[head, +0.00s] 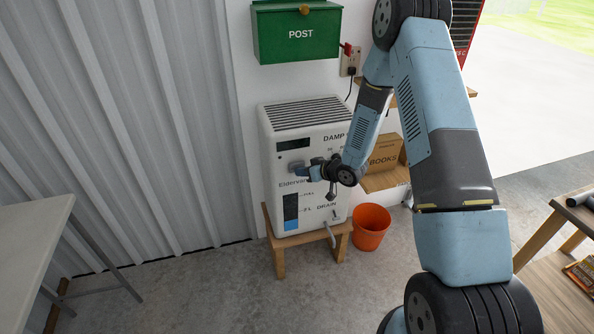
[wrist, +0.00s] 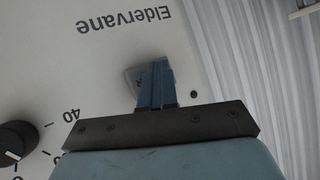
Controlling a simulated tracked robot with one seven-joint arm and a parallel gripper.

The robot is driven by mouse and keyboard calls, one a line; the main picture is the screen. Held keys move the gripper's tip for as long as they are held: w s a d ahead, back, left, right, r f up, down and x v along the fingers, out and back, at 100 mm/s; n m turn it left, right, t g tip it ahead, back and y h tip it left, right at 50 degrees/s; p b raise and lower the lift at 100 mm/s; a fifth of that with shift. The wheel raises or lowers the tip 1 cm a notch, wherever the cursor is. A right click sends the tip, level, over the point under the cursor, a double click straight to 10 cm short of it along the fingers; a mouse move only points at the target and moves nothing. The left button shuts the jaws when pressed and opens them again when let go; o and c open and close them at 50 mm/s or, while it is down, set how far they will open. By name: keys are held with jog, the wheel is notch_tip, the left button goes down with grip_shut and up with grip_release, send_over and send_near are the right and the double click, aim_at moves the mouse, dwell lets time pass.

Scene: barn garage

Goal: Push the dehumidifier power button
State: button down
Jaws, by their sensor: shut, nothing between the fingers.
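The white dehumidifier (head: 308,212) stands upright on a small wooden stool, its front facing me. My gripper (head: 299,170) is shut and empty at the upper left part of that front. In the wrist view my shut fingers (wrist: 157,65) lie over a grey rounded square button (wrist: 132,76) with a faint mark on it, below the upside-down "Eldervane" lettering. The fingers hide most of the button. I cannot tell whether the tips touch it or whether it is pressed in. A black dial (wrist: 15,143) with numbers sits at the left of the wrist view.
A green post box (head: 297,35) hangs above the dehumidifier. An orange bucket (head: 370,228) stands on the floor to its right, near a cardboard box (head: 385,153) marked "BOOKS". A pale table (head: 35,245) is at the left. Corrugated wall runs close on the left.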

jog(key=shift+s+d, duration=0.25)
jog(key=shift+s, duration=0.7)
jog(key=shift+s+d, duration=0.3)
jog(key=shift+s, duration=0.65)
jog(key=shift+s+d, duration=0.25)
jog(key=shift+s, duration=0.7)
